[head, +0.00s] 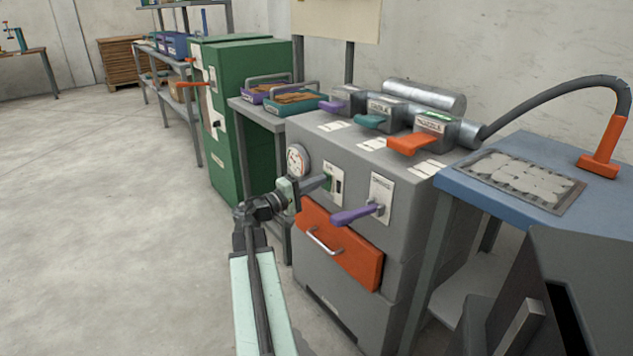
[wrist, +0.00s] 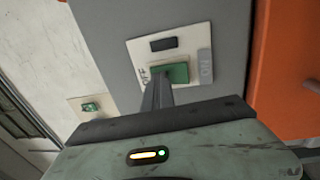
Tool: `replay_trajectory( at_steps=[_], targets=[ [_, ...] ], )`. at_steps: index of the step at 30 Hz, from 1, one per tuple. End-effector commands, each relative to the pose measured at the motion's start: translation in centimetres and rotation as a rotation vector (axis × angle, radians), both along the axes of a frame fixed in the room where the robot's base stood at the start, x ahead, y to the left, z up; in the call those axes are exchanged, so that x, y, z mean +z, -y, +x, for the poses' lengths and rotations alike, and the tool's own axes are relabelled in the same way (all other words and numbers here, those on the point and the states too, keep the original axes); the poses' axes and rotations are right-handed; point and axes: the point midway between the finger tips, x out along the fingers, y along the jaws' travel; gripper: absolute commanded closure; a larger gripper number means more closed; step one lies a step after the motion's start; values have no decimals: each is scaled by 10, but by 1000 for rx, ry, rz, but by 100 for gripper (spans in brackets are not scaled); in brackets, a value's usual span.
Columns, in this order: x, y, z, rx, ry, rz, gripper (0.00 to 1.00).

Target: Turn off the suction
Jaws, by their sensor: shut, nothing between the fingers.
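A white switch plate (head: 337,187) is on the front of the grey machine (head: 400,165). In the wrist view the plate (wrist: 190,42) carries a green switch piece (wrist: 175,72) and a dark piece beside it. An "ON" label and an "OFF" label flank the green piece. My gripper (head: 325,182) is shut and empty, and its tips are at the plate. In the wrist view my gripper (wrist: 158,88) overlaps the edge of the green piece; I cannot tell whether they touch.
A purple lever (head: 357,214) sticks out just right of the switch plate. An orange drawer (head: 345,250) with a metal handle lies below, and a round gauge (head: 297,160) is at left. A blue table (head: 520,210) stands right. The floor at left is clear.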

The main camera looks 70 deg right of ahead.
Motion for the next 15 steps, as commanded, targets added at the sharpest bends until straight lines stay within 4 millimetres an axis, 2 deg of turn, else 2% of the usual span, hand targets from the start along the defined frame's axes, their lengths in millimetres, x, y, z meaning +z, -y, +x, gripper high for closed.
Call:
replay_trajectory(
  at_steps=[5, 8, 15],
  targets=[
    [0, -2, 1, 1, 0, 0, 100],
    [2, -11, 5, 3, 0, 0, 100],
    [9, -57, 28, 3, 0, 0, 100]
  ],
)
